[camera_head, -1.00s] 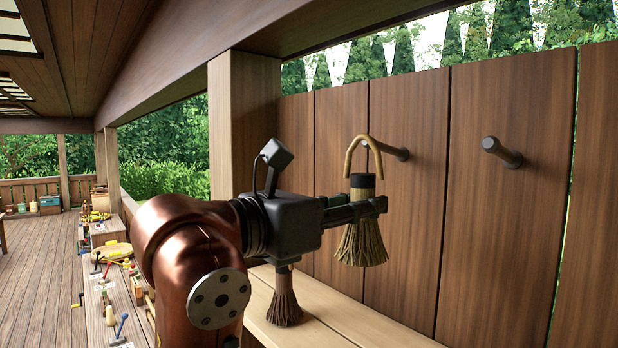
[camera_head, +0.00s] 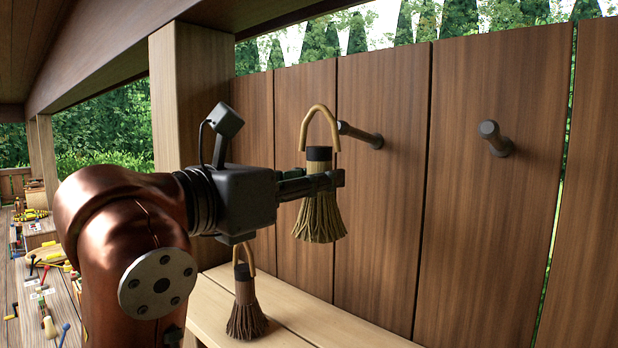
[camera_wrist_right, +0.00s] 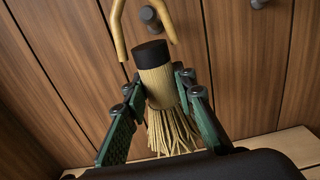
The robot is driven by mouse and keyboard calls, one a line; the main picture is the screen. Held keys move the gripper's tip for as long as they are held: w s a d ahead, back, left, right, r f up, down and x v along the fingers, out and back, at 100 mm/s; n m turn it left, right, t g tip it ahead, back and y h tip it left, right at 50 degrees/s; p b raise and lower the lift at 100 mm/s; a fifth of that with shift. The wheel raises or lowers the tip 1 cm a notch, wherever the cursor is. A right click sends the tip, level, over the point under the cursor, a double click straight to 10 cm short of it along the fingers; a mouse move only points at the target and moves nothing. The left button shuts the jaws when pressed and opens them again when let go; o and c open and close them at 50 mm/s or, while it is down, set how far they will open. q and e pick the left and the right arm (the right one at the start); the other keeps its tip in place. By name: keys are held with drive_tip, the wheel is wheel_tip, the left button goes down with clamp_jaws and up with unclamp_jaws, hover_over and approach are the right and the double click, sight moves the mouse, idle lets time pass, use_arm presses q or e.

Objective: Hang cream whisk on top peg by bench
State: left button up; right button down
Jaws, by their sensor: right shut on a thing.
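The cream whisk (camera_head: 319,218) has pale bristles, a black collar and a tan loop on top. My right gripper (camera_head: 326,182) is shut on it below the collar and holds it upright above the bench (camera_head: 290,315). In the right wrist view, the whisk (camera_wrist_right: 158,80) sits between the green fingers of the gripper (camera_wrist_right: 162,100). A dark peg (camera_head: 362,136) sticks out of the wooden wall just right of the loop. In the wrist view this peg (camera_wrist_right: 150,18) shows within the loop's opening; I cannot tell whether they touch. My left gripper is not in view.
A second peg (camera_head: 497,139) stands further right on the wall, with nothing on it. A brown whisk (camera_head: 246,312) stands on the bench below my right gripper. A wooden post (camera_head: 190,100) rises behind my arm. Tools lie on tables at far left.

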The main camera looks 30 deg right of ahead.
drive_tip(key=shift+s+d, duration=0.1)
drive_tip(key=shift+d, duration=0.4)
drive_tip(key=shift+w+d+f, duration=0.1)
drive_tip(key=shift+w+d, duration=0.4)
drive_tip(key=shift+d, duration=0.15)
drive_tip(key=shift+f+b+x, duration=0.2)
drive_tip(key=shift+x, duration=0.65)
drive_tip(key=shift+f+b+x, duration=0.2)
drive_tip(key=shift+x, duration=0.65)
drive_tip(key=shift+f+b+x, duration=0.2)
drive_tip(key=shift+f+x, duration=0.05)
drive_tip(key=shift+x, duration=0.6)
drive_tip(key=c, duration=1.5)
unclamp_jaws()
